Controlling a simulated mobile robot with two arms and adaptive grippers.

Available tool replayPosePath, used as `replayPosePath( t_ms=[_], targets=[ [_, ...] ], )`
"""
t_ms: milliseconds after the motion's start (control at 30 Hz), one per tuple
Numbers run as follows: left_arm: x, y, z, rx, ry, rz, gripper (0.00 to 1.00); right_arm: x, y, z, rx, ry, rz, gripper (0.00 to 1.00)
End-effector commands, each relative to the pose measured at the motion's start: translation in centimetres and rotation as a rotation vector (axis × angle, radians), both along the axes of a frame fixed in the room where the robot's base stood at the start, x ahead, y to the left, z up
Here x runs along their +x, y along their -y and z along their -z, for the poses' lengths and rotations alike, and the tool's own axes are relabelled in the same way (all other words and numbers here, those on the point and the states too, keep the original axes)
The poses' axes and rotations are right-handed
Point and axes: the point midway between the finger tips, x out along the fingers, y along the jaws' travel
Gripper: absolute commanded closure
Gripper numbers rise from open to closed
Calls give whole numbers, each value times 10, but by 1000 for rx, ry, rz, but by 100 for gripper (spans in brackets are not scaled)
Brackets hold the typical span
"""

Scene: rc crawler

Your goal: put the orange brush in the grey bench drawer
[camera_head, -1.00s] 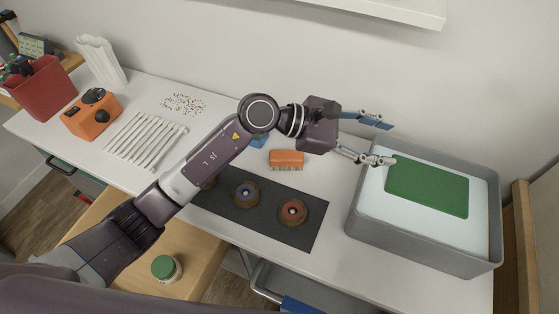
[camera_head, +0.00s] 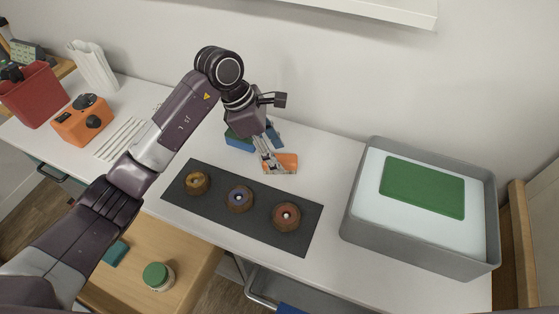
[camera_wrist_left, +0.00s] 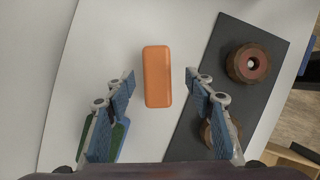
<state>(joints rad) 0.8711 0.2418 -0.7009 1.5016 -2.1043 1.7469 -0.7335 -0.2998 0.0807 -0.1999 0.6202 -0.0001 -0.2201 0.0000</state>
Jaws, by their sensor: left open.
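The orange brush (camera_head: 287,160) lies on the white bench top, behind the dark mat. In the left wrist view the brush (camera_wrist_left: 157,77) lies lengthwise ahead of and between the fingertips, with a gap to each. My left gripper (camera_head: 270,164) is open, points down and partly covers the brush in the head view. In the left wrist view the open gripper (camera_wrist_left: 162,80) holds nothing. A grey drawer-like part (camera_head: 335,295) with a metal handle shows below the bench's front edge, largely cut off by the picture edge. My right gripper is not in view.
The dark mat (camera_head: 312,232) carries several brown wheels. A blue and green block (camera_head: 238,142) sits beside the gripper. A grey bin (camera_head: 362,232) with a green pad (camera_head: 422,187) stands right. Below, a wooden surface (camera_head: 195,255) holds a green-lidded jar (camera_head: 157,277).

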Motion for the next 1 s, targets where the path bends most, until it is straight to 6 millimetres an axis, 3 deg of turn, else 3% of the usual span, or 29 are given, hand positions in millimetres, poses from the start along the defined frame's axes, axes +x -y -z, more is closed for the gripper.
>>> replayPosePath(
  t_ms=[100,233,533,1000],
  targets=[
    [3,2,17,-2,-8,-1,51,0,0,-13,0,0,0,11],
    [4,9,33,-2,-3,1,51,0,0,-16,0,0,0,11],
    [4,10,40,-1,0,1,51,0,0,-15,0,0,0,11],
    [4,10,39,-2,1,2,100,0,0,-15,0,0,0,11]
  ],
)
